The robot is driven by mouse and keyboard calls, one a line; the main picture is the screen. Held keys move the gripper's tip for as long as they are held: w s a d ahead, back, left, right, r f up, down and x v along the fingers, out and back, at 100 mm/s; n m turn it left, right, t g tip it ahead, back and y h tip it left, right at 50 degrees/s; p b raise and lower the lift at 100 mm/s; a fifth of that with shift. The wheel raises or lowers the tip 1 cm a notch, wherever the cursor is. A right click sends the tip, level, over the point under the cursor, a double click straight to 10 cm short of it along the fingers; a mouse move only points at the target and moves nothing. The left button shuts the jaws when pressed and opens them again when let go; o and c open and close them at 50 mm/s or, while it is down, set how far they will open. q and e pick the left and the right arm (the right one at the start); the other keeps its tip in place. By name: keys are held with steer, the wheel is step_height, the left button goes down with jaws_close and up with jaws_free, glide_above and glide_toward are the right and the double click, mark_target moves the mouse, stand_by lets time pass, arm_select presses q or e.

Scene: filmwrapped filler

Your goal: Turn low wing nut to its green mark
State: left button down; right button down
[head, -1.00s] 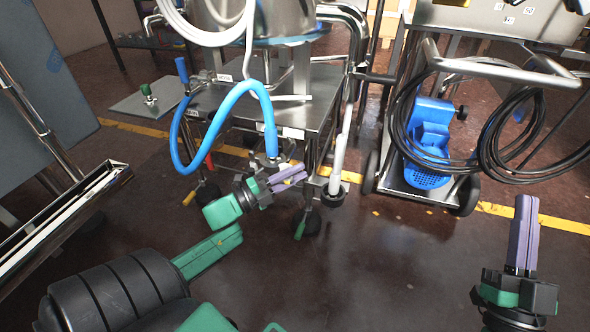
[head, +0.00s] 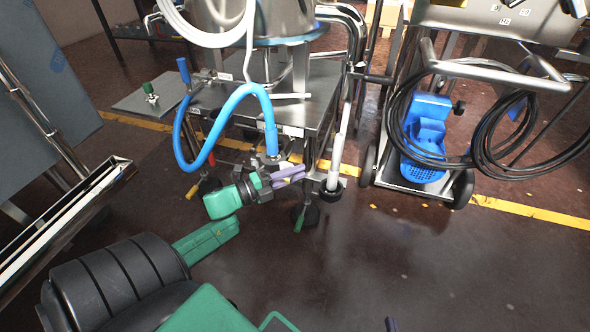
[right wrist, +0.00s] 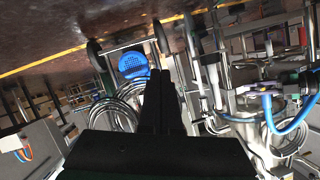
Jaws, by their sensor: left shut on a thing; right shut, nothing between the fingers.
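My left gripper (head: 300,173) reaches in from the left in the head view, its purple fingers shut just below and right of the lower end of the blue hose (head: 270,135). It holds something small, at the place of the low wing nut by the metal hose coupling (head: 272,158). The nut itself is hidden by the fingers, and I cannot make out its green mark.
A steel machine frame (head: 318,90) on casters stands behind the left gripper. A cart with a blue pump (head: 425,135) and coiled black cables (head: 485,150) stands at the right. The floor in front is clear.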

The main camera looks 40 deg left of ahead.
step_height(320, 180, up, 9)
steer(key=g+p, duration=0.2)
steer(key=p, duration=0.6)
steer(key=s+d+r+g+h+p, duration=0.3)
steer(key=d+r+g, duration=0.1)
steer(key=d, duration=0.3)
steer(key=s+d+r+g+h+p, duration=0.3)
steer(key=d+r+g, duration=0.1)
steer(key=d, duration=0.3)
arm_select(q)
steer(key=shift+s+a+f+m+g+y+p, duration=0.15)
steer(key=shift+f+m+g+y+p, duration=0.35)
steer(key=shift+m+g+y, duration=0.6)
steer(key=shift+a+f+m+g+y+p, duration=0.3)
steer(key=shift+m+g+y+p, duration=0.35)
steer(key=shift+m+g+y, duration=0.4)
steer(key=shift+s+a+f+m+g+y+p, duration=0.15)
steer(key=shift+f+m+g+y+p, duration=0.35)
steer(key=shift+m+g+y, duration=0.55)
arm_select(e)
step_height(320, 180, down, 12)
steer(key=d, duration=0.1)
steer(key=shift+w, duration=0.2)
arm_select(q)
steer(key=shift+w+r, duration=0.1)
arm_select(e)
steer(key=shift+r, duration=0.1)
arm_select(q)
steer(key=c, duration=0.8)
jaws_free()
